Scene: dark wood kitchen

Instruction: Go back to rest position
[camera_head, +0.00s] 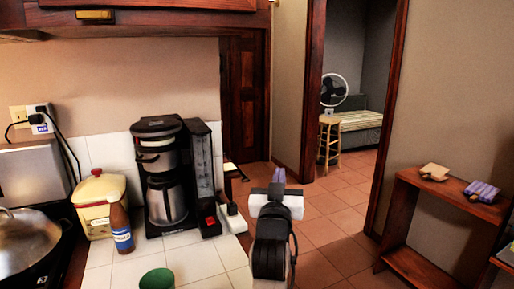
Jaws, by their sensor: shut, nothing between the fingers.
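My gripper (278,178) is at the upper end of my arm, right of the counter's edge. It points away from the camera over the tiled floor. Its fingers look close together, and nothing shows between them. My arm below it is black and white and rises from the bottom of the view.
The white tiled counter (205,262) holds a coffee maker (165,170), a brown bottle (121,228), a yellow canister (97,200) and a green cup (157,279). A pot (25,245) stands at left. A wooden shelf (450,197) stands right. Floor (325,220) between is clear.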

